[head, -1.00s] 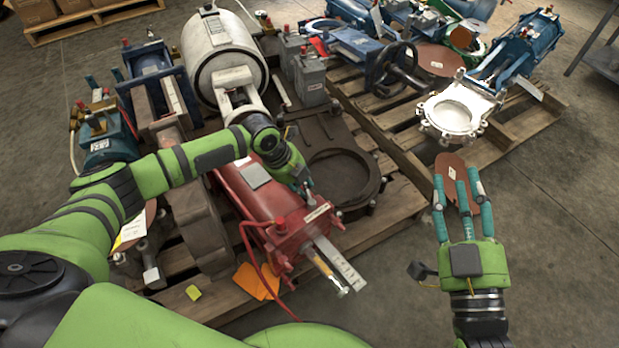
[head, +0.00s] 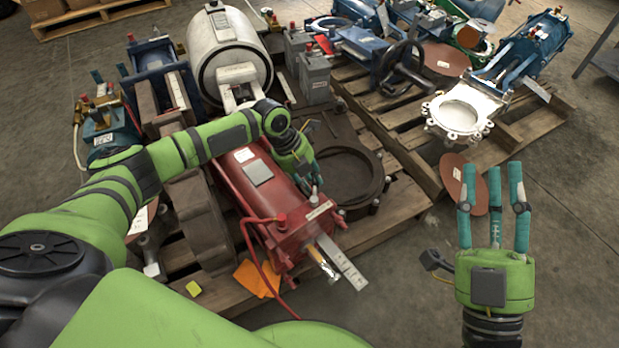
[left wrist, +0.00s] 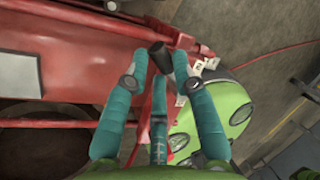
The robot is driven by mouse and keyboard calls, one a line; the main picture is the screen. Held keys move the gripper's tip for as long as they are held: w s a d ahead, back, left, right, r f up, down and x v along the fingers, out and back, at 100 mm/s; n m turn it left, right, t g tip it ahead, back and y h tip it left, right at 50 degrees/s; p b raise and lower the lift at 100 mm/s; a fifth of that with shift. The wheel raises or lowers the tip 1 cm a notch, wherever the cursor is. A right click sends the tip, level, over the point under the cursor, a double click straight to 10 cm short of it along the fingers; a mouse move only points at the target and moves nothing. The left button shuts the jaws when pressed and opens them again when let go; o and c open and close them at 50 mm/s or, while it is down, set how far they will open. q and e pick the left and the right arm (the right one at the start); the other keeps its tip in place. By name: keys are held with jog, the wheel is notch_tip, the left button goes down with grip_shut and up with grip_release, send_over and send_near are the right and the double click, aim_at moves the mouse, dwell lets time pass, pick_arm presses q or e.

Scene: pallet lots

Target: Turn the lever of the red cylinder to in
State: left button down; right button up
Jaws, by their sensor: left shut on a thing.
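The red cylinder (head: 282,198) lies on a wooden pallet in the middle of the head view, a pale plate on its top. It also fills the upper left of the left wrist view (left wrist: 75,50). My left gripper (head: 315,187) is over the cylinder's near end. In the left wrist view my left gripper (left wrist: 160,68) has its fingertips closed around a lever with a dark, rounded end (left wrist: 159,53). The lever is hidden by my fingers in the head view. My right gripper (head: 494,180) is open and empty, off to the right above the floor.
A brown ring-shaped casting (head: 350,178) lies just right of the cylinder. A white drum (head: 230,60) and grey boxes (head: 313,77) stand behind it. A second pallet (head: 545,118) holds a white flange (head: 459,110) and blue parts.

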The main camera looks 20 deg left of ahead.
pick_arm(q)
jog(key=shift+s+a+f, duration=0.1)
jog(key=shift+s, duration=0.05)
jog(key=c, duration=1)
grip_release()
jog(key=v, duration=1.2)
